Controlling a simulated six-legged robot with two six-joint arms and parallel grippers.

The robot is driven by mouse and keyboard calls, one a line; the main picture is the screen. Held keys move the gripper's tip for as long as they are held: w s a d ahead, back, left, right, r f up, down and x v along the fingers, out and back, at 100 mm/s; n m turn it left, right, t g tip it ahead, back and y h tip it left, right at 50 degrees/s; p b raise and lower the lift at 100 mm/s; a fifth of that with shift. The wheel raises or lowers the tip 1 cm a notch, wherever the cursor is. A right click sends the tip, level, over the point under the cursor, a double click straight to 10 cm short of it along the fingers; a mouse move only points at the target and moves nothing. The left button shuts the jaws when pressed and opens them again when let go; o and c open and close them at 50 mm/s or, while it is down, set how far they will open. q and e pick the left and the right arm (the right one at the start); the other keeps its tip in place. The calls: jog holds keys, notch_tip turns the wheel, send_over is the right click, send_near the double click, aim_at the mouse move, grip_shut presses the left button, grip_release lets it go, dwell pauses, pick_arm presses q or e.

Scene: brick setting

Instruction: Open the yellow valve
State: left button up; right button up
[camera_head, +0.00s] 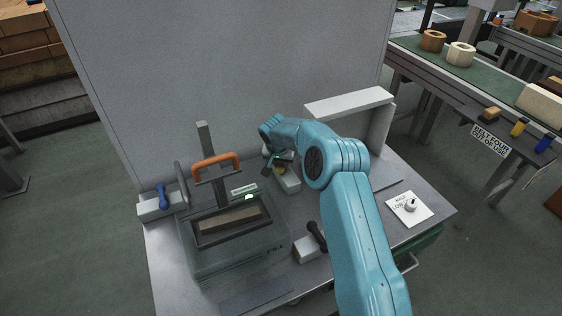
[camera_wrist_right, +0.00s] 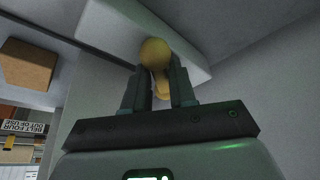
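The yellow valve (camera_head: 279,171) sits on a pale block towards the back of the grey bench, partly hidden by my right arm. My right gripper (camera_head: 270,165) is right at it, reaching in from the front right. In the right wrist view, the yellow valve (camera_wrist_right: 155,54) shows a rounded end and a narrower handle between the two fingers of my right gripper (camera_wrist_right: 160,78). The fingers are apart, one on each side of the handle; whether they press on it I cannot tell. My left gripper is not in view.
A machine with an orange handle (camera_head: 216,160) stands left of the yellow valve. A blue valve (camera_head: 163,197) is at the bench's left edge, a black-handled one (camera_head: 317,236) nearer the front. A white shelf-like cover (camera_head: 348,102) rises behind right.

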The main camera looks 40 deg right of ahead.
grip_shut()
jog(key=shift+s+d+f+n+t+y+b, duration=0.1)
jog(key=shift+n+t+y+b, duration=0.1)
jog(key=shift+n+b, duration=0.3)
jog(key=shift+s+d+f+n+t+y+b, duration=0.1)
jog(key=shift+n+y+b, duration=0.1)
jog(key=shift+n+b, duration=0.3)
jog(key=shift+s+r+n, duration=0.1)
jog(key=shift+n, duration=0.7)
jog(key=shift+s+d+n+t+y, duration=0.15)
jog(key=shift+n+t+y, duration=0.2)
jog(key=shift+n, duration=0.6)
jog(key=shift+d+n+t+y, duration=0.15)
jog(key=shift+n+y, duration=0.3)
jog(key=shift+n, duration=0.5)
jog(key=o, duration=0.6)
grip_release()
jog(key=shift+s, duration=0.1)
jog(key=shift+r, duration=0.1)
